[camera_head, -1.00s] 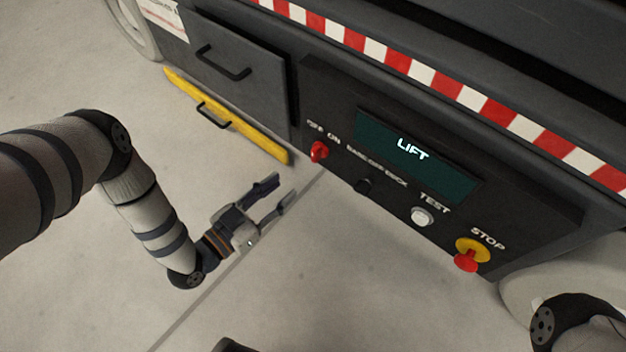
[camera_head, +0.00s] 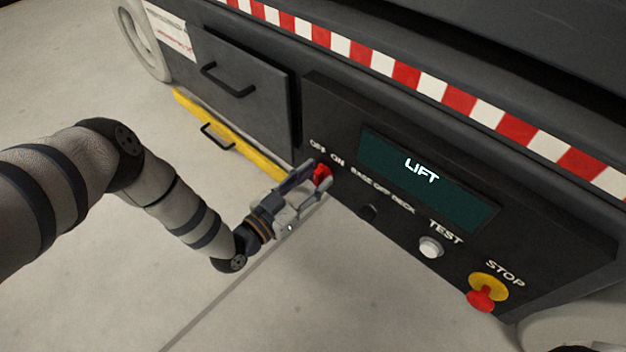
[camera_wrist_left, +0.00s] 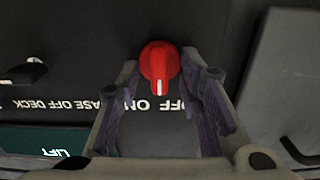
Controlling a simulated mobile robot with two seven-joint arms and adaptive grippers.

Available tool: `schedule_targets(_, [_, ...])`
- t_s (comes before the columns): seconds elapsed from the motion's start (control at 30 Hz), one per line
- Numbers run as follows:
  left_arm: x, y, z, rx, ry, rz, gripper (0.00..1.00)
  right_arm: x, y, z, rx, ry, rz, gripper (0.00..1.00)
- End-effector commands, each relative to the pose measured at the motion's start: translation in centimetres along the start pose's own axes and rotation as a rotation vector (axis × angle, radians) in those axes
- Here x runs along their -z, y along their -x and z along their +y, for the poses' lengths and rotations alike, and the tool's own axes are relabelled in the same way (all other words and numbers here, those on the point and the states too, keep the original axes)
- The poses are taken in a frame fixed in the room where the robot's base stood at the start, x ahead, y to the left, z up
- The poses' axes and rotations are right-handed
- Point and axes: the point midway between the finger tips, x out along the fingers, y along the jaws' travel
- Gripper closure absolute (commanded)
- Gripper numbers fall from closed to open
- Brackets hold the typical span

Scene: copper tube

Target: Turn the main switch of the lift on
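The main switch is a red rotary knob (camera_head: 322,174) below the OFF and ON labels at the left end of the lift's dark control panel (camera_head: 330,98). In the left wrist view the red knob (camera_wrist_left: 160,66) shows a white mark, which lies by the labels between ON and OFF. My left gripper (camera_head: 318,180) is at the knob, with one finger on each side. In the left wrist view its fingers (camera_wrist_left: 161,82) are spread, with gaps visible between them and the knob. My right gripper is not in view.
The panel also has a LIFT display (camera_head: 425,180), a black selector (camera_head: 368,213), a white TEST button (camera_head: 431,247) and a red STOP button (camera_head: 482,299) on yellow. A grey drawer (camera_head: 240,85) and yellow bar (camera_head: 225,132) are on the left. The floor below is clear.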

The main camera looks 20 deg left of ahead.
Motion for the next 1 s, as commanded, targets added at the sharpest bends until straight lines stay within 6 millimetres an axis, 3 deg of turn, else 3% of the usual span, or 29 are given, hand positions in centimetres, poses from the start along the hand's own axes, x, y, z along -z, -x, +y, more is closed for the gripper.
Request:
schedule_targets(0.13, [0.0,0.0,0.0,0.0,0.0,0.0,0.67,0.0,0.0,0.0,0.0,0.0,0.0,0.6])
schedule_targets(0.3, [0.0,0.0,0.0,0.0,0.0,0.0,1.0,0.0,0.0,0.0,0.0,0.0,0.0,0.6])
schedule_targets(0.67, [0.0,0.1,0.1,-0.002,-0.026,0.0,1.0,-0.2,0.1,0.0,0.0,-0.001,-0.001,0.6])
schedule_targets(1.0, [0.3,0.1,0.2,-0.003,-0.242,0.002,1.0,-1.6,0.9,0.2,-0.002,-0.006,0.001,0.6])
